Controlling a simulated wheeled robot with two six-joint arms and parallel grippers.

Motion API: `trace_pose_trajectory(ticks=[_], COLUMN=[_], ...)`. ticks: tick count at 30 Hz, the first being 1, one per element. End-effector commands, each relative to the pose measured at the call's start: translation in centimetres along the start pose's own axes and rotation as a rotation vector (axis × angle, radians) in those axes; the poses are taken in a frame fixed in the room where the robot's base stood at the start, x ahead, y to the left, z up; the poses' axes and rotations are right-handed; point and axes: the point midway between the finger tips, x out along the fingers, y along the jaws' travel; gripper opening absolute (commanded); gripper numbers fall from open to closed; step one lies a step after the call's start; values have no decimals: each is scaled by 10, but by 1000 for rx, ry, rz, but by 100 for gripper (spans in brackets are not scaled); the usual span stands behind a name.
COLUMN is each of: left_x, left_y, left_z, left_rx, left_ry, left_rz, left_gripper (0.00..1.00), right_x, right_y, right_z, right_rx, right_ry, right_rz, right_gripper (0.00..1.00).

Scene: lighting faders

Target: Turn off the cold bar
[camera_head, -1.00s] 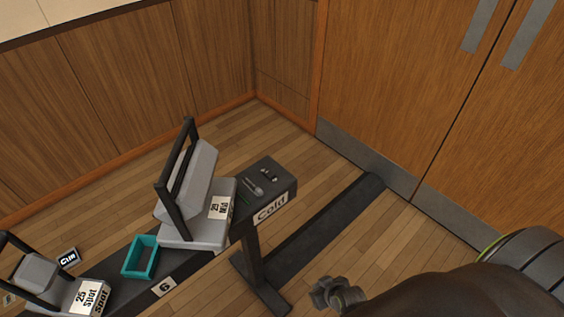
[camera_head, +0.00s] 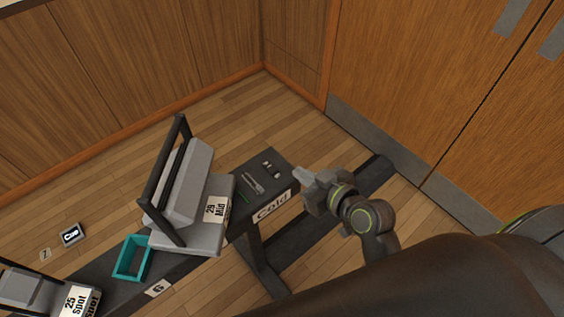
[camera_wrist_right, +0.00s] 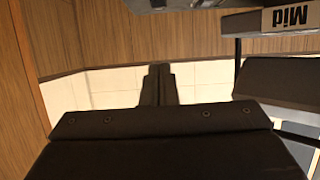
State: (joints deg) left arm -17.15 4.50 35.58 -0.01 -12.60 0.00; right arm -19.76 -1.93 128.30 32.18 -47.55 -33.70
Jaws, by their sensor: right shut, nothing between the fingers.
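The bar labelled "Cold" (camera_head: 272,207) is the dark right end of a long narrow bench in the head view. On its top are a small grey lever-like part (camera_head: 253,183) and two small light knobs (camera_head: 266,168); they are too small to tell their setting. My right gripper (camera_head: 303,175) is shut and empty, just right of the bar's end, close to its edge. I cannot tell if it touches. My left gripper is not in view.
A grey lamp labelled "29 Mid" (camera_head: 188,225) with a black yoke stands left of the Cold end; its label also shows in the wrist view (camera_wrist_right: 289,17). A teal tray (camera_head: 131,260), a "25 Spot" lamp (camera_head: 82,301) and a "Cue" card (camera_head: 72,235) lie further left. Wooden doors (camera_head: 420,90) stand behind.

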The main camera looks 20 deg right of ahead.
Motion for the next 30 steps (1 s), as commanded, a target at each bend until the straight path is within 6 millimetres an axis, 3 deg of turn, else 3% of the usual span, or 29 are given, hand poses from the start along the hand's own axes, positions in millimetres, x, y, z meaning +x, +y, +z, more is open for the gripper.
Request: trace_pose_trajectory(ticks=[14,30], left_x=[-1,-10], left_y=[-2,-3], left_z=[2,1], left_rx=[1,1], left_ry=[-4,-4], left_rz=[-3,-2], left_gripper=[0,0], right_x=[6,97], right_y=[0,-1], right_z=[-2,-2], right_rx=[0,-1], right_ry=[3,2], right_rz=[-1,-2], right_gripper=[0,0])
